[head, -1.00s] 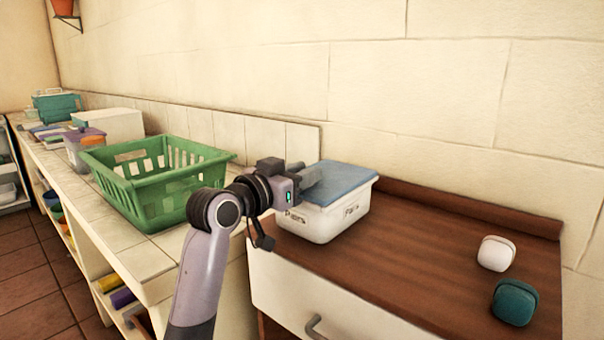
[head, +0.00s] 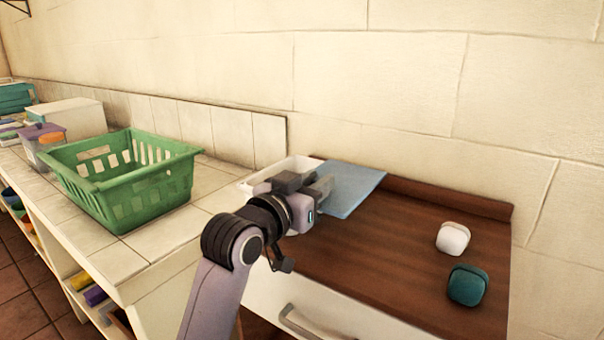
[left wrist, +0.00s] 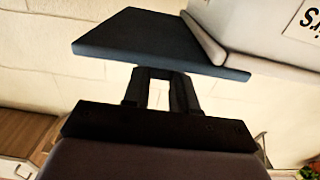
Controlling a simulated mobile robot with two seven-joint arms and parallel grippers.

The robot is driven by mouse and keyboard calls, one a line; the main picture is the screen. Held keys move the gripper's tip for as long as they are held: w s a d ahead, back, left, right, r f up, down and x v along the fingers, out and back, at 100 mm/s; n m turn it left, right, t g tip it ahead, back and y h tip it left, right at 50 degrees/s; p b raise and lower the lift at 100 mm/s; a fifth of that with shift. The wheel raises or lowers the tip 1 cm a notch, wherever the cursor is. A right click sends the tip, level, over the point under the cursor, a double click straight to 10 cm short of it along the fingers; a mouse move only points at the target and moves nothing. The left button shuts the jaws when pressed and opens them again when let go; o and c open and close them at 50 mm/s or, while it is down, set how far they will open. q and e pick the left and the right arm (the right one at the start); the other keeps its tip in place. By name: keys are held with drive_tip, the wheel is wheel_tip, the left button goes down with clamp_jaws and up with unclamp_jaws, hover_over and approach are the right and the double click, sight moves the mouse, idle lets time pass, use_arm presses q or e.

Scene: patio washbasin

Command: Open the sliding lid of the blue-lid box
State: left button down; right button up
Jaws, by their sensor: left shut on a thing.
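The white box (head: 292,165) stands at the left end of the brown wooden top, and part of its open top shows. Its blue lid (head: 352,190) sticks out to the right of it, over the wood. In the left wrist view the lid (left wrist: 150,40) reaches the edge of the box (left wrist: 262,35), which bears a printed label. My left gripper (head: 324,186) is shut on the lid's near edge; its fingers also show in the left wrist view (left wrist: 160,78). My arm and gripper hide much of the box's front. My right gripper is not in view.
A green basket (head: 120,180) stands on the tiled counter to the left. A white block (head: 453,238) and a teal block (head: 468,285) lie on the right of the wooden top (head: 385,255). The wood between lid and blocks is clear. The wall is behind.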

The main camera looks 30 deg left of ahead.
use_arm(q)
drive_tip(key=shift+f, duration=0.1)
drive_tip(key=c, duration=0.9)
unclamp_jaws()
drive_tip(key=shift+s+a, duration=0.15)
drive_tip(key=shift+s, duration=1.65)
drive_tip(key=shift+s+a, duration=0.15)
drive_tip(key=shift+s, duration=1.65)
